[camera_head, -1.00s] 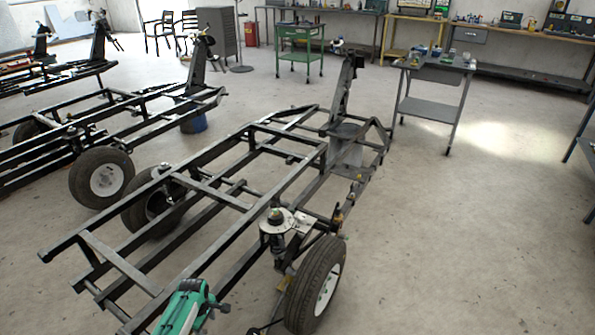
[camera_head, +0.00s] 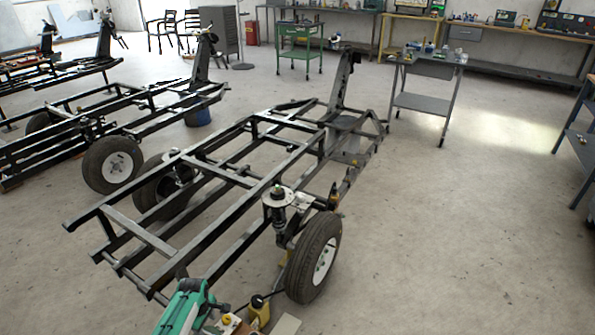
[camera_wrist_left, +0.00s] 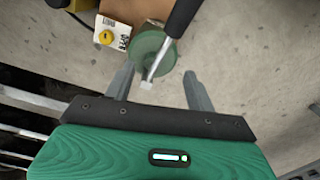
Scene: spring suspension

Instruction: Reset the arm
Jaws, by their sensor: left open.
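My left arm, green with a dark gripper (camera_head: 212,300), comes in at the bottom of the head view, beside the near corner of the black vehicle frame (camera_head: 130,232). In the left wrist view the two grey fingers (camera_wrist_left: 158,82) are spread apart with nothing held between them. Beyond the fingertips lies a green round piece (camera_wrist_left: 150,45) with a black-handled rod (camera_wrist_left: 182,18) across it. Whether the fingers touch the rod cannot be told. My right gripper is in neither view.
A wheel (camera_head: 314,257) and a spring suspension (camera_head: 278,207) stand right of my gripper. A yellow bottle (camera_head: 260,312) and a grey plate (camera_head: 286,325) are low at the bottom. A grey cart (camera_head: 424,104) stands farther back. The floor at right is open.

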